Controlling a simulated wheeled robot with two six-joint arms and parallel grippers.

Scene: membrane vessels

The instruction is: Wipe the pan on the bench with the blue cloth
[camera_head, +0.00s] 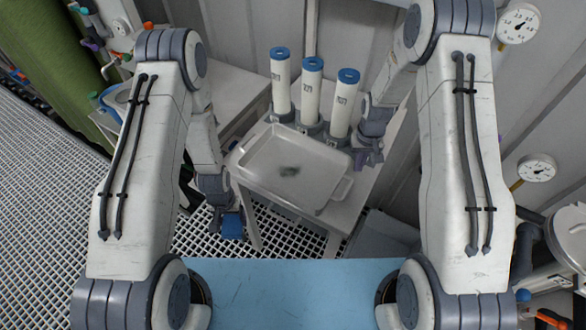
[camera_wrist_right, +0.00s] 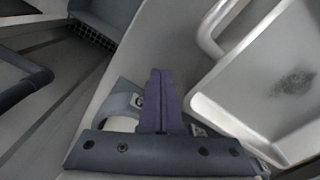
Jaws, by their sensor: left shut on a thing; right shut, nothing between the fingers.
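The pan (camera_head: 280,152) is a shallow grey metal tray with a handle at each end, lying on the bench (camera_head: 327,216). A dark smudge (camera_head: 290,171) marks its floor. The pan also shows at the right of the right wrist view (camera_wrist_right: 240,90). My left gripper (camera_head: 228,212) is shut on the blue cloth (camera_head: 232,226), which hangs below it, left of the bench and apart from the pan. My right gripper (camera_head: 372,158) is shut and empty beside the pan's right side; its closed fingers show in the right wrist view (camera_wrist_right: 161,100).
Three white cylinders with blue caps (camera_head: 312,90) stand in a row behind the pan. A side counter (camera_head: 228,95) is at the left. Pressure gauges (camera_head: 518,24) are on the right wall. Grating floor (camera_head: 285,235) shows in front of the bench.

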